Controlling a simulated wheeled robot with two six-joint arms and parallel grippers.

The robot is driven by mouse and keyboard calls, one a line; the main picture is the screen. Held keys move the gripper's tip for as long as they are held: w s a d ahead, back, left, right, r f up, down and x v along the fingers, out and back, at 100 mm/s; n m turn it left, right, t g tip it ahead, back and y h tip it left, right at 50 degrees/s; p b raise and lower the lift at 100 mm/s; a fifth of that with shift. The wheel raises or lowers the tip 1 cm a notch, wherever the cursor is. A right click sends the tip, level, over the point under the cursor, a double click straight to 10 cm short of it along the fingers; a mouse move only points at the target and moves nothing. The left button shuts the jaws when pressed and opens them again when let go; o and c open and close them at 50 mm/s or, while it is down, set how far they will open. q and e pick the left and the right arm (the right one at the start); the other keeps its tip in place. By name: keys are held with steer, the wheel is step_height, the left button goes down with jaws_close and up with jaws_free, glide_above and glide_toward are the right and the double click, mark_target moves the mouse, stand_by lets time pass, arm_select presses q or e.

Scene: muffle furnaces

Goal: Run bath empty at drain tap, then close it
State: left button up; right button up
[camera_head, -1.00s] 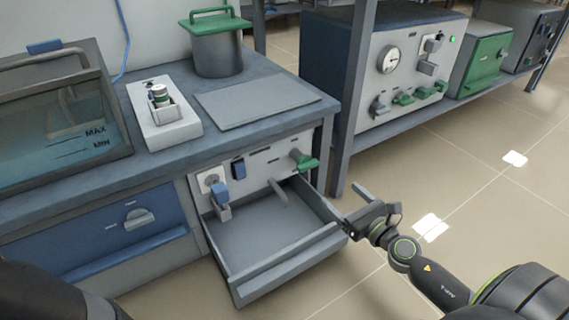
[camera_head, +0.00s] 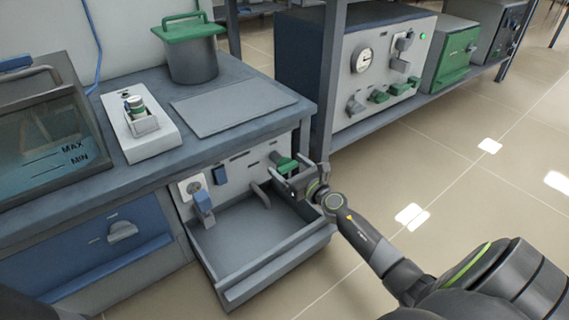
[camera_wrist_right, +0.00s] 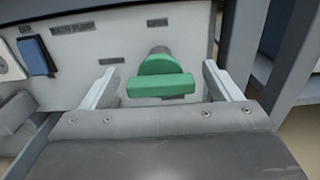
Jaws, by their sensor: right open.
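The bath (camera_head: 45,140) is a clear-walled tank with MAX and MIN marks on the left of the bench; it holds bluish water, its exact level hard to tell. The green tap handle (camera_head: 283,162) is on the grey panel under the bench, at the panel's right end. My right gripper (camera_head: 283,176) is open in front of this handle. In the right wrist view the green handle (camera_wrist_right: 160,86) lies crosswise between the two open fingers, with a gap on each side. My left gripper is out of view.
An open grey tray or drawer (camera_head: 238,240) juts out below the panel, with a grey spout (camera_head: 261,195) over it. A bench leg (camera_head: 328,90) stands close right of the tap. The floor at right is clear.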

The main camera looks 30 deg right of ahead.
steer(key=shift+w, duration=1.15)
steer(key=shift+c, duration=0.4)
steer(key=c, duration=0.9)
